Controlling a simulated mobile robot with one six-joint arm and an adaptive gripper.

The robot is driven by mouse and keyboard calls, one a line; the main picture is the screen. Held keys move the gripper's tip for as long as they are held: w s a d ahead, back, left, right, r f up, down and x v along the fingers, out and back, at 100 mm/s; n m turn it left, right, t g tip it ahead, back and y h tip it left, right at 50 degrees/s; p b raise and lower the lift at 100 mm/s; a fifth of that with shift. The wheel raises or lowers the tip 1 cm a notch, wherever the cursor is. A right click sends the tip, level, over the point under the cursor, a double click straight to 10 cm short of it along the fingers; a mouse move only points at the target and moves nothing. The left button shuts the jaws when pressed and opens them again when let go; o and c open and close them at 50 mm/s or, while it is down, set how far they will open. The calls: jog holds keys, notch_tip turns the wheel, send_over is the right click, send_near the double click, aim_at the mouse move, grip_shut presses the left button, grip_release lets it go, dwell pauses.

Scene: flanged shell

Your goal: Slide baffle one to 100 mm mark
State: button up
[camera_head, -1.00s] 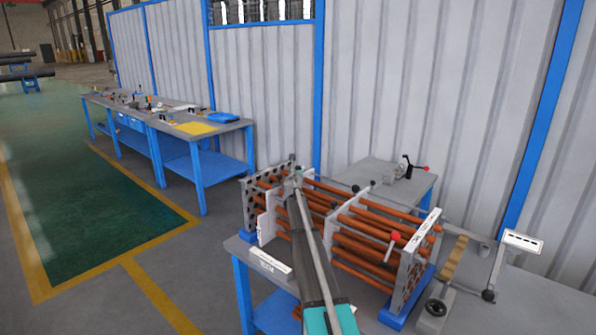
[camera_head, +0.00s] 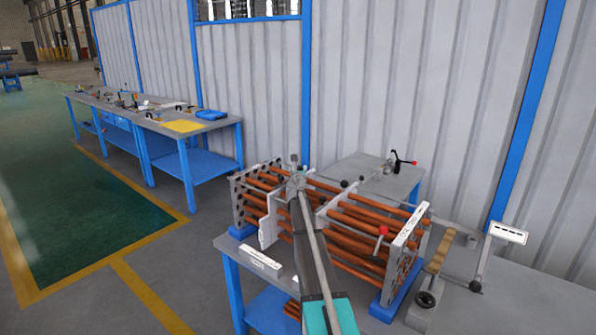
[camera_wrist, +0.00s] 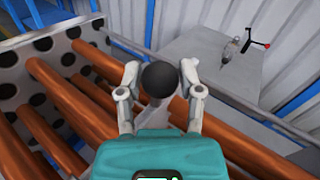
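Baffle one (camera_head: 266,228) is a pale plate standing upright across the copper tubes, a gap to the right of the left end plate (camera_head: 237,205). My gripper (camera_head: 296,163) is at the top of the bundle near this baffle. In the wrist view my gripper (camera_wrist: 160,88) has a finger on each side of a black ball knob (camera_wrist: 160,76) and appears shut on it. The knob's stem and its join to the baffle are partly hidden by the gripper. A second baffle (camera_head: 321,222) stands further right. I cannot read any 100 mm mark.
Copper tubes (camera_head: 350,240) run to the right end plate (camera_head: 408,245). A red-knobbed handle (camera_head: 382,231) is near it. A white label block (camera_head: 261,263) lies at the bench's front left. A grey side table (camera_head: 365,172) holds a red-handled clamp (camera_wrist: 249,42) behind.

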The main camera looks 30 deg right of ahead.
jog(key=shift+o, duration=1.4)
jog(key=shift+a, duration=0.1)
jog(key=v, duration=1.2)
